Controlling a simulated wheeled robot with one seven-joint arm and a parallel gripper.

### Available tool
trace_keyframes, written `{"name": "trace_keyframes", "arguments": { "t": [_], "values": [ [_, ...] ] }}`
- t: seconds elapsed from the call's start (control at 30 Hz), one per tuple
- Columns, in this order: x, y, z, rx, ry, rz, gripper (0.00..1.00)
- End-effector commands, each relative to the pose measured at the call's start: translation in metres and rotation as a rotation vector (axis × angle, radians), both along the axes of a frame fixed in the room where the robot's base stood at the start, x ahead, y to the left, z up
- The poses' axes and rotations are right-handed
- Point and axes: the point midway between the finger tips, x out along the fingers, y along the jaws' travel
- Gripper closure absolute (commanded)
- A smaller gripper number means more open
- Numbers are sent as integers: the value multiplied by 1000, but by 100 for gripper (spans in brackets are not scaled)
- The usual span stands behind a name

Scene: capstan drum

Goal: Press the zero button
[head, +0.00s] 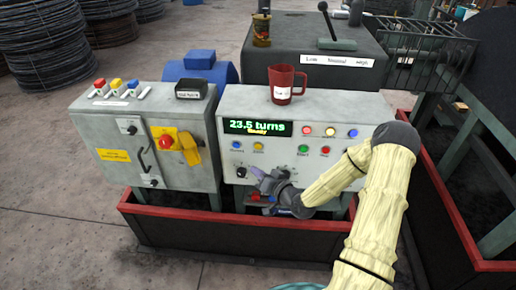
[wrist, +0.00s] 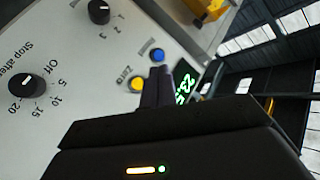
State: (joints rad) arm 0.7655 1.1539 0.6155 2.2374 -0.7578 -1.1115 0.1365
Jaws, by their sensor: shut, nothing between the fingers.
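The yellow zero button (head: 258,146) sits on the grey control panel (head: 318,103), just below the green-lit display (head: 257,127), which reads "23.5 turns". It shows in the wrist view (wrist: 138,86) with the label "Zero" beside it. A blue button (head: 236,145) is on its left; it is also in the wrist view (wrist: 157,55). My gripper (head: 256,171) is shut and empty, in front of the panel and below the zero button in the head view. In the wrist view its fingertips (wrist: 157,72) appear beside the yellow button; I cannot tell whether they touch anything.
Dark knobs (wrist: 26,86) lie below the buttons on the panel. More coloured buttons (head: 304,149) are to the right. A red mug (head: 284,84) stands on top. The left cabinet (head: 118,125) carries a red and yellow switch (head: 168,141). A red-rimmed trough (head: 285,226) runs below.

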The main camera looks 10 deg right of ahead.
Motion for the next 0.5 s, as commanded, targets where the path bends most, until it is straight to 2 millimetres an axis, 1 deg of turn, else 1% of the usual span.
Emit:
{"name": "trace_keyframes", "arguments": {
  "t": [0.27,0.37,0.5],
  "values": [
    [3,-1,0,-3,1,1,100],
    [10,-3,-1,-3,2,1,100],
    [24,-8,-1,-4,1,0,100]
  ]
}}
